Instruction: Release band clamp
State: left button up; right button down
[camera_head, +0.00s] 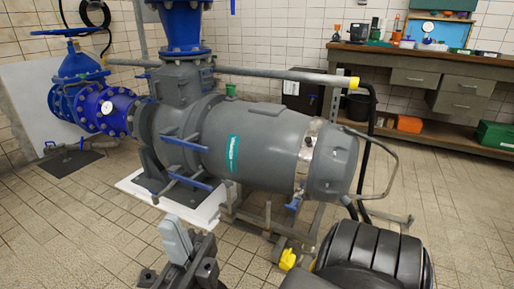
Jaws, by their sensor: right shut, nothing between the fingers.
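The band clamp (302,170) is a shiny metal band around the grey motor housing (262,145), near its rounded right end cap. A small blue lever or latch (293,204) hangs at the band's lower edge. The far side of the band is hidden behind the housing.
The motor rests on a metal frame with yellow-capped feet (288,259). A bent grey tube guard (392,165) and black hoses stand right of the end cap. Blue valves and pipes (82,85) are at left, a workbench (430,58) at back right. Tiled floor is free at lower left.

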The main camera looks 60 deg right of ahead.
aim_at(292, 206)
jog(key=u, duration=0.2)
jog(key=i, duration=0.9)
jog(key=z, duration=1.75)
